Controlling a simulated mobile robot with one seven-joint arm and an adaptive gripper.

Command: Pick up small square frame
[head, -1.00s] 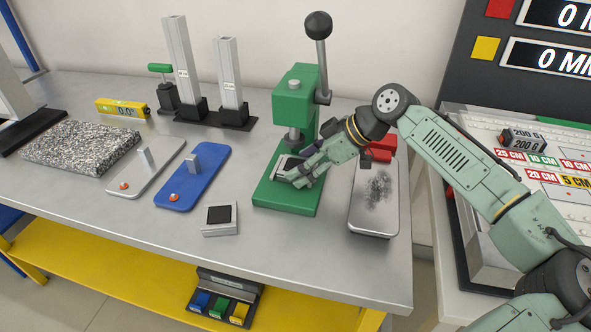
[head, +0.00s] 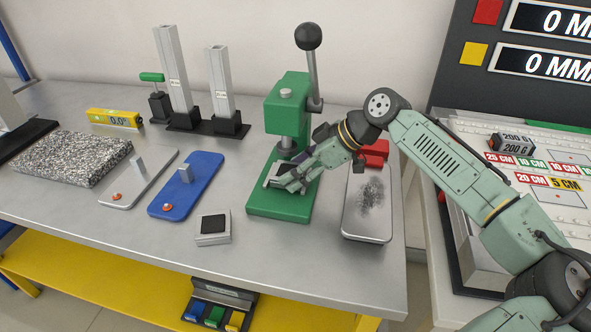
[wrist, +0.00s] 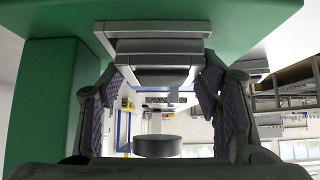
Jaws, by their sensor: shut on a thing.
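A small square frame (head: 275,176), pale grey with a dark centre, is at the green base of the press, partly hidden by my fingers. My gripper (head: 283,181) is shut on it, low over the base and in front of the press column. In the wrist view, pale grey stacked edges (wrist: 160,50) show between my two fingers (wrist: 162,78), close to the green base. I cannot tell whether the frame is clear of the base. A similar small square piece with a black centre (head: 214,224) lies on the table to the left.
The green press (head: 287,105) with its lever stands right behind my gripper. A grey tray (head: 367,225) with dark grains and a red block (head: 373,150) is close on the right. A blue plate (head: 172,208) lies left. The table front is mostly clear.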

